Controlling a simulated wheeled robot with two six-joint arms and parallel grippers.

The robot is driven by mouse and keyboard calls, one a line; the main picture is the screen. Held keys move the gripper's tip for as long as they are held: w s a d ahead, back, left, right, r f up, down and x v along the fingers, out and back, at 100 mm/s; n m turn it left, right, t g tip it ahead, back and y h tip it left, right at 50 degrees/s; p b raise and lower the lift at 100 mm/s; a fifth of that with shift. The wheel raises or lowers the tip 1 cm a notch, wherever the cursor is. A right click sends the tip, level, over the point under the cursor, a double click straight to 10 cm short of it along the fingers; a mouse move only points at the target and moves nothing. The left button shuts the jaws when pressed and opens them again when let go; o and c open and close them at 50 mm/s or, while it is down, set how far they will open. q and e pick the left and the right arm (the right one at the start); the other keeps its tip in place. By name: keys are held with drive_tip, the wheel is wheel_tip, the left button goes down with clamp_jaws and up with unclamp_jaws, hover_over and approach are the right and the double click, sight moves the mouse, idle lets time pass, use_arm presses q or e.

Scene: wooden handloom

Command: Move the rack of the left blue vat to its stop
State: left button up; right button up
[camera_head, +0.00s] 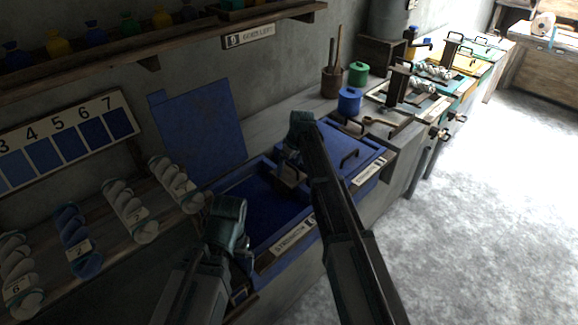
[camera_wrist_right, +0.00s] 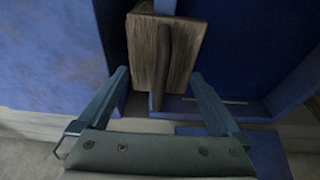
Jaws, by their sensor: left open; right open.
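The left blue vat (camera_head: 262,243) stands open, with dark blue liquid inside and its blue lid (camera_head: 200,130) leaning against the wall. A wooden rack piece (camera_head: 287,180) sits at its right end, by the neighbouring covered vat. In the right wrist view this wooden block (camera_wrist_right: 143,45), with a thin upright slat, lies just ahead of my fingers. My right gripper (camera_wrist_right: 162,88) is open, its fingers spread to either side of the block's near end; contact cannot be told. It partly hides the rack in the head view (camera_head: 292,160). My left gripper (camera_head: 242,250) is open near the vat's front left corner.
A covered blue vat (camera_head: 345,150) with a dark handle adjoins on the right. A shelf (camera_head: 160,45) with jars runs above. The floor at right is clear.

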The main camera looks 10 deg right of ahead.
drive_tip(key=shift+r, duration=0.15)
wheel_tip(320, 180, up, 7)
drive_tip(key=p, duration=0.7)
drive_tip(key=shift+f, duration=0.2)
drive_tip(key=shift+f+b, duration=2.5)
drive_tip(key=shift+b, duration=0.05)
drive_tip(key=shift+f, duration=0.15)
wheel_tip(320, 180, up, 6)
drive_tip(key=p, duration=0.5)
drive_tip(key=shift+f, duration=0.15)
wheel_tip(320, 180, down, 8)
drive_tip(key=b, duration=0.7)
wheel_tip(320, 180, up, 19)
drive_tip(key=p, duration=1.8)
